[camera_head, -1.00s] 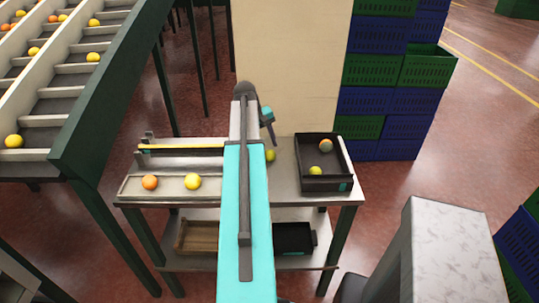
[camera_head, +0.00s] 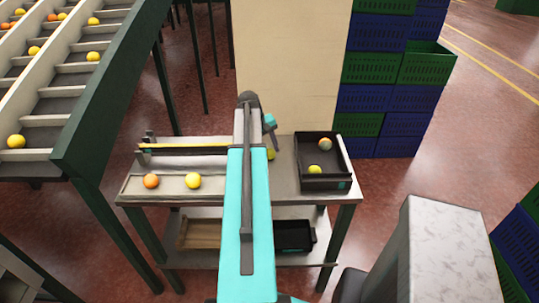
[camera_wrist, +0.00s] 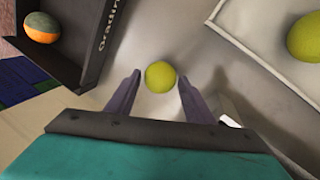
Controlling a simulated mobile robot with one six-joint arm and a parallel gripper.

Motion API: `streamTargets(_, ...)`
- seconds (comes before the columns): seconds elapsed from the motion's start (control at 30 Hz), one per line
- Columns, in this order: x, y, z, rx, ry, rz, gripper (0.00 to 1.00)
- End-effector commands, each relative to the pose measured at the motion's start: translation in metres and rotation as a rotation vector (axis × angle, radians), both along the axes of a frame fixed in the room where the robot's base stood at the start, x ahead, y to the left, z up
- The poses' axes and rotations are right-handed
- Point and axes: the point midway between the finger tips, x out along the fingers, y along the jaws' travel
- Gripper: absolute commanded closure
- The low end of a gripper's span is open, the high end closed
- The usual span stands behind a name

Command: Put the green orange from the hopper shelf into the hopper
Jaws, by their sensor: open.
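A yellow-green orange (camera_wrist: 160,76) lies on the pale tabletop, just ahead of and between the fingertips of my gripper (camera_wrist: 160,84) in the wrist view. The gripper is open, and its fingers do not press on the fruit. In the head view this orange (camera_head: 270,153) shows only partly beside my arm. The gripper is mostly hidden behind my arm there. A pale trough (camera_head: 222,182) on the left of the table holds an orange fruit (camera_head: 151,181) and a yellow one (camera_head: 193,181). I cannot tell which part is the hopper.
A dark tray (camera_head: 341,160) on the table's right holds a mottled orange-green fruit (camera_head: 325,144) and a yellow one (camera_head: 315,170). Its wall is close to the gripper's left in the wrist view. A sloped conveyor (camera_head: 90,110) stands at left. Crates (camera_head: 384,70) are stacked behind.

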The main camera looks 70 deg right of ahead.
Motion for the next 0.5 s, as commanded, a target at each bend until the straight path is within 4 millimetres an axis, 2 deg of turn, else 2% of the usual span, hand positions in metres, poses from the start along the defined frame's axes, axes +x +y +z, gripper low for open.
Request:
streamTargets(0.07, 0.0002, 0.0001, 0.0001, 0.0, 0.0, 0.0, 0.52)
streamTargets(0.2, 0.0004, 0.0001, 0.0002, 0.0, 0.0, 0.001, 0.76)
streamTargets(0.3, 0.0004, 0.0001, 0.0003, 0.0, 0.0, 0.001, 0.88)
streamTargets(0.5, 0.0006, 0.0002, 0.0005, 0.0, 0.0, 0.001, 0.88)
